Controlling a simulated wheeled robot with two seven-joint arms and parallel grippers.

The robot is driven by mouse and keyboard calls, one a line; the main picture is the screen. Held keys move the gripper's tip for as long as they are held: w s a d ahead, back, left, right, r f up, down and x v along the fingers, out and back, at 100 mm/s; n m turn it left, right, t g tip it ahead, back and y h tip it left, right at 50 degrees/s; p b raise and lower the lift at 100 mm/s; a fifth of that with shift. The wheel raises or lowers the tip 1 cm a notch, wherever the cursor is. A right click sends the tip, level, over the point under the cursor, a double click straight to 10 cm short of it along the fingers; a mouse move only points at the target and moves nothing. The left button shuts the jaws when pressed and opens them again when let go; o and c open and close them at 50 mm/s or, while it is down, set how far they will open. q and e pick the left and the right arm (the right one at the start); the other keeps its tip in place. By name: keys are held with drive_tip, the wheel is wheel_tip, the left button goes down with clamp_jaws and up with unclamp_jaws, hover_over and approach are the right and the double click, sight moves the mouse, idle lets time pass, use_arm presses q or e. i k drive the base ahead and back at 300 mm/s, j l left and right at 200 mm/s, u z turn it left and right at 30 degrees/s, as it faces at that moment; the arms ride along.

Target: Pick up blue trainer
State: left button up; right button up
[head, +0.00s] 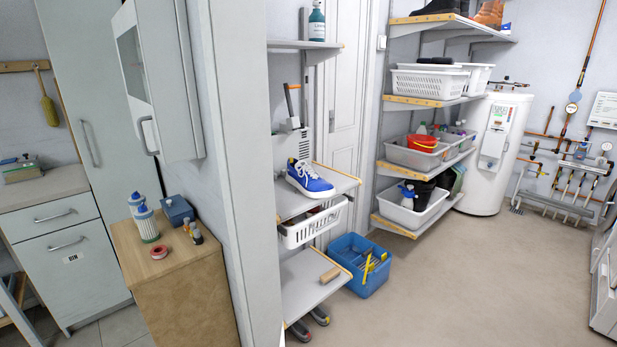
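The blue trainer (309,178) has a white sole and white laces. Neither of my grippers shows in the head view.
A wall end (240,130) stands just left of the shelf. A wooden cabinet (180,270) with bottles stands further left. A blue crate (357,285) with tools sits on the floor. Shelving with baskets (430,84) stands behind. The floor (470,280) at right is clear.

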sight(300, 175)
drive_tip(key=i+l+u, duration=0.1)
drive_tip(key=i+l, duration=0.15)
drive_tip(key=i+l+u, duration=0.1)
drive_tip(key=i+l, duration=0.15)
drive_tip(key=l, duration=0.15)
drive_tip(key=i+l+u, duration=0.1)
drive_tip(key=l, duration=0.25)
drive_tip(key=i+l+u, duration=0.1)
drive_tip(key=i+l, duration=0.25)
drive_tip(key=i+l+u, duration=0.1)
drive_tip(key=l, duration=0.35)
drive_tip(key=i, duration=0.1)
